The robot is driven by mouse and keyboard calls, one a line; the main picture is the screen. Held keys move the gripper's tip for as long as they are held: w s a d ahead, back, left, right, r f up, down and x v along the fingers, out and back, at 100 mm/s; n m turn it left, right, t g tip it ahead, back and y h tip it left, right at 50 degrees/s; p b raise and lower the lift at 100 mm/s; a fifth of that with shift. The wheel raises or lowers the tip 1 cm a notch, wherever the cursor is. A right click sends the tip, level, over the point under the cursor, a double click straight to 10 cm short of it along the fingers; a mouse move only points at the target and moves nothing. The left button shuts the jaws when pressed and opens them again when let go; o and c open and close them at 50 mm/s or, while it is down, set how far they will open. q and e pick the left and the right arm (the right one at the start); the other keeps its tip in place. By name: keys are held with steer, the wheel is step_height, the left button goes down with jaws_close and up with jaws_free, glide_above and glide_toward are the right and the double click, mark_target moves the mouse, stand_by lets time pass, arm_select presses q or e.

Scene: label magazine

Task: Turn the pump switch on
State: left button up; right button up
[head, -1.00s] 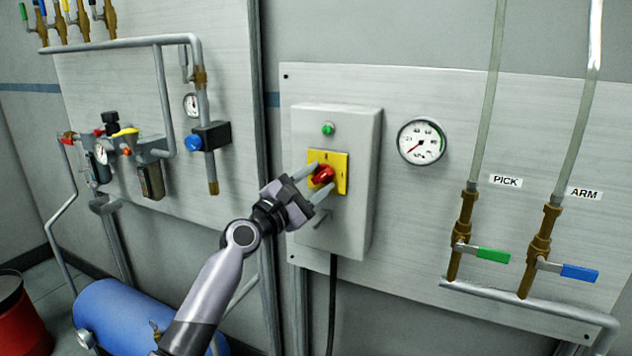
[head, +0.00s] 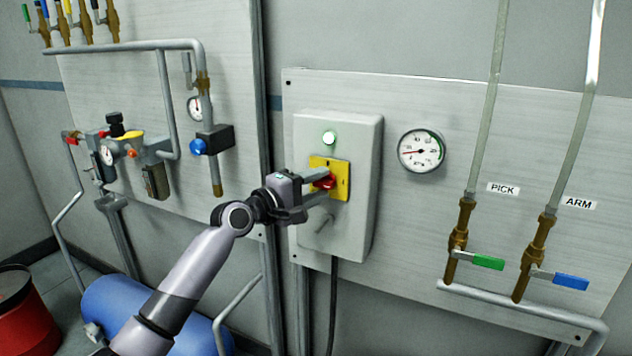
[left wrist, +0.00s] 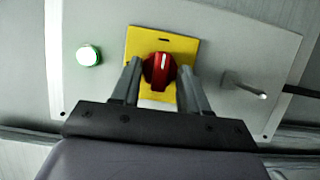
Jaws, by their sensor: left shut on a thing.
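The pump switch is a red rotary knob (head: 326,183) on a yellow plate (head: 343,179), fixed to the front of a grey box (head: 362,150). My left gripper (head: 320,186) is at the knob, with one finger on either side, and is shut on it. In the left wrist view the red knob (left wrist: 160,72) sits between the two fingers, and its white mark points towards the top of the picture. A lamp (head: 329,138) above the plate is lit bright green-white; it is also lit in the left wrist view (left wrist: 89,55). My right gripper is not in view.
A round gauge (head: 422,151) is right of the box, its needle pointing left. Farther right are a green-handled valve (head: 488,263) and a blue-handled valve (head: 570,281).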

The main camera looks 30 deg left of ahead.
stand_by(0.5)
arm_select(q)
steer(key=o, duration=1.1)
steer(key=shift+c, duration=0.2)
steer(key=v, duration=0.7)
steer(key=shift+b, duration=0.4)
